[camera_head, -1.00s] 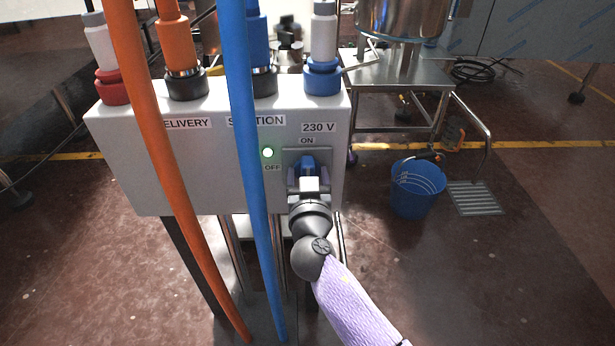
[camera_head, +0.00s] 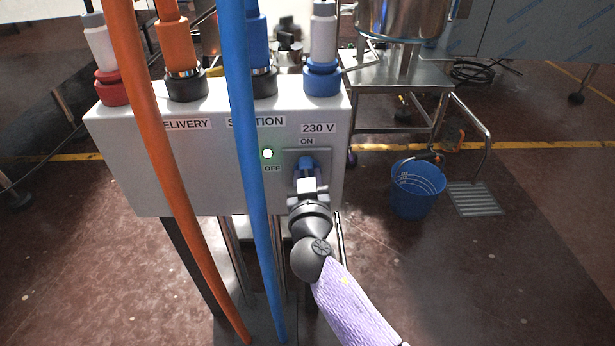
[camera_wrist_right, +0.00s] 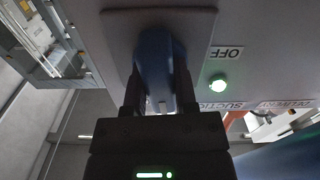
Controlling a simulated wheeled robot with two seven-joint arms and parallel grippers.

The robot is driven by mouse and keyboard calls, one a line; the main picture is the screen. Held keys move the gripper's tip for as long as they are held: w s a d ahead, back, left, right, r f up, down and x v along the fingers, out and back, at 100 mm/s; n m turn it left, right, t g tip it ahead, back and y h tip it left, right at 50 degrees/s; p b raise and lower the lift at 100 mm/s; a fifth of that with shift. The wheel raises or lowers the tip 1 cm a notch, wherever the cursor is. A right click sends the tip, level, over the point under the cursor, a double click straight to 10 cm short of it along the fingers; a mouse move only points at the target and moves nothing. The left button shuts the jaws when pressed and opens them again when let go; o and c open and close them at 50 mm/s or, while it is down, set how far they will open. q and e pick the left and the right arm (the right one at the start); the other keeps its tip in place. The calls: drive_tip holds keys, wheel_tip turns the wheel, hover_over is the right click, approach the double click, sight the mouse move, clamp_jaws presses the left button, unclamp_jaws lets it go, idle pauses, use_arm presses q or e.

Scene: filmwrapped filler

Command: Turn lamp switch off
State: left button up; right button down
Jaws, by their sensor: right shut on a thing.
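A blue switch handle (camera_head: 306,164) sits on a plate at the right end of the grey control box (camera_head: 205,190), between the labels ON above and OFF at lower left. A small lamp (camera_head: 267,154) beside it glows green; it also shows in the right wrist view (camera_wrist_right: 218,84). My right gripper (camera_head: 308,186) reaches the switch from below and in front. In the right wrist view its two fingers (camera_wrist_right: 157,95) are shut on the blue handle (camera_wrist_right: 158,60), one on each side. Part of the handle is hidden behind the gripper. My left gripper is not in view.
An orange hose (camera_head: 150,130) and a blue hose (camera_head: 244,150) hang in front of the box, left of the switch. A blue bucket (camera_head: 415,190) and a steel stand (camera_head: 400,75) are to the right. Floor at the lower right is open.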

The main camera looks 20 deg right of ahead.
drive_tip(key=n, duration=0.8)
drive_tip(key=n+p, duration=0.1)
drive_tip(key=n, duration=0.4)
drive_tip(key=shift+n+p, duration=0.4)
drive_tip(key=shift+n, duration=0.8)
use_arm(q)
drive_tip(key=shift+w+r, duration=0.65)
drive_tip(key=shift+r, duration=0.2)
use_arm(e)
drive_tip(key=shift+n, duration=0.7)
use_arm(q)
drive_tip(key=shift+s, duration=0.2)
use_arm(e)
drive_tip(key=shift+c, duration=2)
unclamp_jaws()
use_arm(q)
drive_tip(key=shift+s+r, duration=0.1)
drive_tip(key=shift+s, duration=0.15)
